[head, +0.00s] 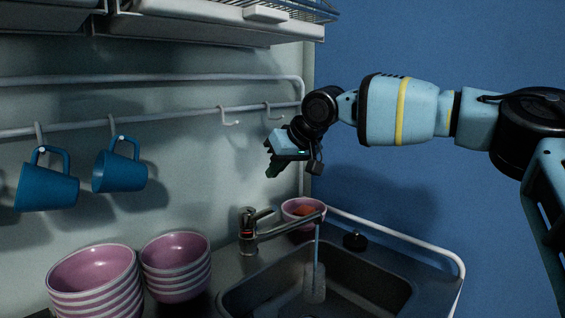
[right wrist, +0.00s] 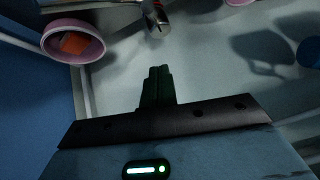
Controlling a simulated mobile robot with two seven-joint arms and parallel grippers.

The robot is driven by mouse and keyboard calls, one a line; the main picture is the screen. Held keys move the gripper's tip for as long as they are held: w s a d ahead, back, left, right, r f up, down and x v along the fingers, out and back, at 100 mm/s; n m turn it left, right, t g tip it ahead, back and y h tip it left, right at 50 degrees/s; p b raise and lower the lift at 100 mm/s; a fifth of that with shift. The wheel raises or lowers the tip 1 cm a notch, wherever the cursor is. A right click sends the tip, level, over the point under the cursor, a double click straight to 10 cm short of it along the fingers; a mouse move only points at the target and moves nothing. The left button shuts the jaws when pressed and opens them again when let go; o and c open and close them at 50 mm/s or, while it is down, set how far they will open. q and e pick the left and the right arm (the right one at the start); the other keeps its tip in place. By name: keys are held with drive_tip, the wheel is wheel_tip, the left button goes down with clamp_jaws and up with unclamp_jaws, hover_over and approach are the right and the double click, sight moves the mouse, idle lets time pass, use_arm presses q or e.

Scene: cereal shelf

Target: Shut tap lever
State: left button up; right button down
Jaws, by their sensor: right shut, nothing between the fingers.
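The metal tap (head: 248,236) stands at the back left of the sink, its spout reaching right over the basin. Its lever (head: 263,214) sticks up and to the right from the top of the tap body. A thin stream of water (head: 316,245) falls from the spout. My right gripper (head: 271,173) is above the tap, clear of the lever, with its fingers pointing down. In the right wrist view its fingers (right wrist: 157,86) are together and empty, and part of the tap (right wrist: 155,18) shows beyond them at the top edge. My left gripper is not in view.
A pink bowl (head: 292,205) with an orange item stands behind the spout. The sink (head: 240,297) has a dark stopper (head: 355,241) on its rim. Stacked pink bowls (head: 92,275) stand left of the tap. Blue mugs (head: 120,172) hang from a rail under a shelf.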

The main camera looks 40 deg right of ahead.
sight(261, 214)
drive_tip(key=shift+w+a+f, duration=0.15)
drive_tip(key=shift+f, duration=0.85)
drive_tip(key=shift+w+a+f, duration=0.1)
drive_tip(key=shift+w+f, duration=0.05)
drive_tip(key=shift+f, duration=0.8)
drive_tip(key=shift+w+a+f, duration=0.15)
drive_tip(key=shift+f, duration=0.85)
drive_tip(key=shift+s+a+f, duration=0.1)
drive_tip(key=shift+f, duration=0.25)
drive_tip(key=shift+f, duration=0.1)
